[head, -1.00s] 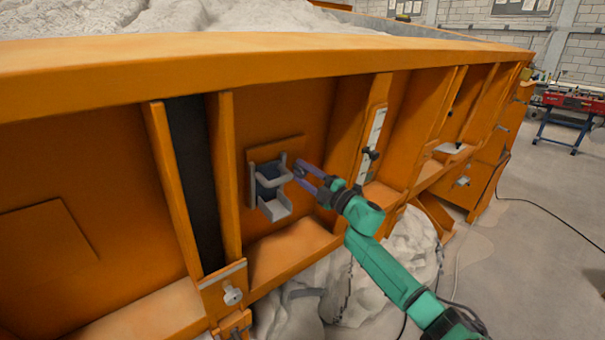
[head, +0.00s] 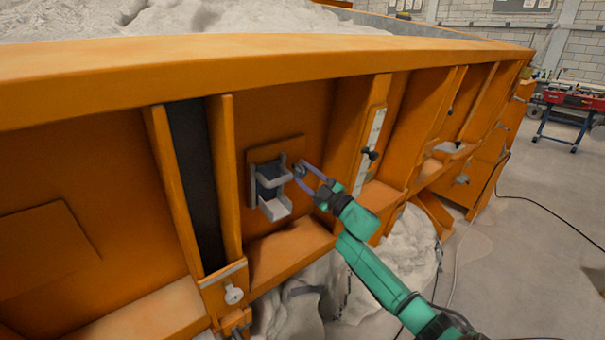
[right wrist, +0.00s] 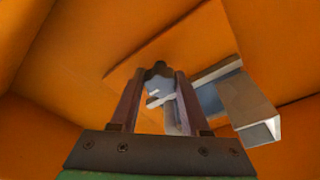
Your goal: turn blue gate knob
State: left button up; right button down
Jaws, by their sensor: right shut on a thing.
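The blue gate knob (right wrist: 160,84) is a small lobed blue-grey knob beside the gate on the orange side panel. In the head view the knob (head: 300,169) is small and partly covered by the fingertips. My right gripper (head: 302,171) has its fingers around the knob and is shut on it. In the right wrist view the fingers (right wrist: 158,88) stand on either side of the knob. The gate (head: 268,188) is a grey metal frame with a blue-grey plate and a spout, just left of the knob. My left gripper is not in view.
The orange sandbed wall has upright ribs, one (head: 372,130) just right of my gripper. A ledge (head: 290,250) runs below the gate. Pale sand (head: 400,255) lies heaped under the bed. A red bench (head: 575,100) stands far right, with open floor before it.

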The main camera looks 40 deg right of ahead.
jog(key=shift+a+f, duration=0.1)
jog(key=shift+f, duration=0.2)
jog(key=shift+c, duration=1.9)
grip_release()
jog(key=shift+r, duration=0.15)
jog(key=shift+s, duration=0.15)
jog(key=shift+s+f, duration=0.2)
jog(key=shift+s, duration=0.1)
jog(key=b+v, duration=0.3)
jog(key=v, duration=1)
jog(key=shift+s+b, duration=0.3)
jog(key=shift+s, duration=0.05)
